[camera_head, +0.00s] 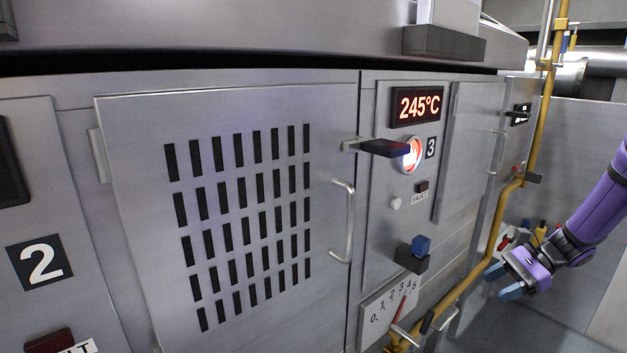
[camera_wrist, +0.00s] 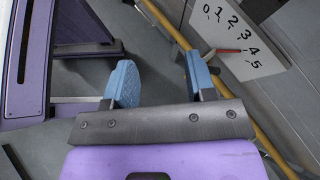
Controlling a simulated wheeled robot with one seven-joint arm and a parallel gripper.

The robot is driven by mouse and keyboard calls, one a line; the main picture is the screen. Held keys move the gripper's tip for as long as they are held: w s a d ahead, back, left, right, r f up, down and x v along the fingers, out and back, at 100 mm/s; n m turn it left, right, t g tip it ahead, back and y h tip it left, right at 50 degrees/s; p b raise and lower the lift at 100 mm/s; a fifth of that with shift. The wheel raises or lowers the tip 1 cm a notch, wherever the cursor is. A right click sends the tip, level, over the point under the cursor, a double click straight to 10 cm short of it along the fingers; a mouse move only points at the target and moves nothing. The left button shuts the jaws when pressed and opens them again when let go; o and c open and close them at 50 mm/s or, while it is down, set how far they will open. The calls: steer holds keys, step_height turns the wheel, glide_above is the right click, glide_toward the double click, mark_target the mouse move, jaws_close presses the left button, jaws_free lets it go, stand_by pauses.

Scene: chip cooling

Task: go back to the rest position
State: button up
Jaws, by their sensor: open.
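My gripper (camera_head: 506,283) is at the lower right in the head view, at the end of my purple arm. Its two blue fingertips are apart, with nothing between them. In the wrist view my gripper (camera_wrist: 160,82) also shows open and empty, with floor behind it. It is clear of the panel and of the yellow pipe (camera_head: 482,262).
A steel cabinet has a vented door (camera_head: 240,215), a red 245°C display (camera_head: 417,106), a lit red button (camera_head: 412,155) and a blue-topped knob (camera_head: 421,244). Below is a 0–5 dial plate (camera_head: 377,318) with a red pointer, also in the wrist view (camera_wrist: 225,30).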

steer(key=s+a+r+n+g+h, duration=0.1)
steer(key=s+a+r+n+h, duration=0.15)
steer(key=r, duration=0.25)
steer(key=s+a+r+n+h, duration=0.2)
steer(key=a+r+n, duration=0.1)
steer(key=r, duration=0.2)
steer(key=s+a+r+n+t+h, duration=0.3)
steer(key=s+a+r+n, duration=0.1)
steer(key=s+r, duration=0.4)
steer(key=s+a+r+n+t+h, duration=0.3)
steer(key=s+r+n, duration=0.3)
steer(key=s, duration=0.6)
step_height(320, 180, up, 2)
steer(key=shift+s+a+r+n+h, duration=0.2)
steer(key=shift+a+n+h, duration=0.15)
steer(key=shift+a+h, duration=0.25)
